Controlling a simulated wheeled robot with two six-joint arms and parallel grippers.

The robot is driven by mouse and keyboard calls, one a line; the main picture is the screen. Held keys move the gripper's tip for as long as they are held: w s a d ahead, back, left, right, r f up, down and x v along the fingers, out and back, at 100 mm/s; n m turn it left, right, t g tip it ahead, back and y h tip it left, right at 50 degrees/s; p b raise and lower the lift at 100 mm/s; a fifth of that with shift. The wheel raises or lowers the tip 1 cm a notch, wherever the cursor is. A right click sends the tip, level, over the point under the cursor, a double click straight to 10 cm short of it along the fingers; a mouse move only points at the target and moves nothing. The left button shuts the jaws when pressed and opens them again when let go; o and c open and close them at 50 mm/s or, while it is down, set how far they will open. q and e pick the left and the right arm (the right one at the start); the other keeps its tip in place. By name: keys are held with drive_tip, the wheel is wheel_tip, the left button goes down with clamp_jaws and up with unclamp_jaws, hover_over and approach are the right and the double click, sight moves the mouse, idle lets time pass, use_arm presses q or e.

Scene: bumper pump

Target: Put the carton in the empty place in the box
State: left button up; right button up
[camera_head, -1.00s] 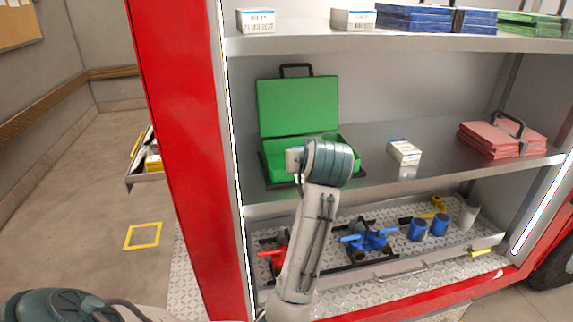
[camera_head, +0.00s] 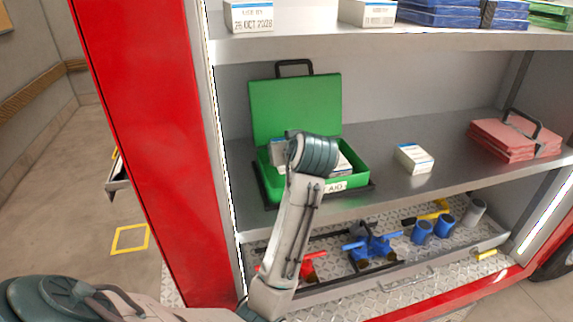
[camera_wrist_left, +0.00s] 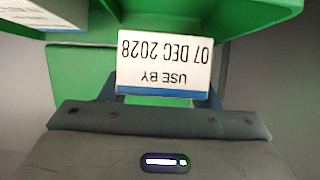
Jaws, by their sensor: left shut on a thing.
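The green first-aid box (camera_head: 264,186) stands open on the middle shelf, its lid (camera_head: 295,103) upright at the back. My left arm reaches in from the left, its wrist over the box and hiding part of the inside. In the left wrist view my left gripper (camera_wrist_left: 161,93) is shut on a white carton (camera_wrist_left: 164,58) with a blue edge, marked "USE BY 07 DEC 2028". Another carton (camera_head: 344,164) sits in the box at the right. The empty place is not clearly visible. My right gripper is out of view.
A loose white carton (camera_head: 415,158) lies on the shelf right of the box, with red folders (camera_head: 513,139) farther right. The upper shelf (camera_head: 400,43) holds cartons and blue packs. A tray below holds blue and red fittings.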

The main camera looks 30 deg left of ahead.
use_arm(q)
drive_tip(key=f, duration=0.2)
drive_tip(key=f+p, duration=0.1)
drive_tip(key=f, duration=0.2)
drive_tip(key=shift+w+a, duration=0.2)
drive_tip(key=shift+s+d+f, duration=0.1)
drive_tip(key=shift+s+f, duration=0.05)
drive_tip(key=shift+f, duration=0.1)
drive_tip(key=shift+f, duration=0.2)
drive_tip(key=o, duration=0.7)
drive_tip(key=shift+o, duration=0.2)
drive_tip(key=shift+r, duration=0.2)
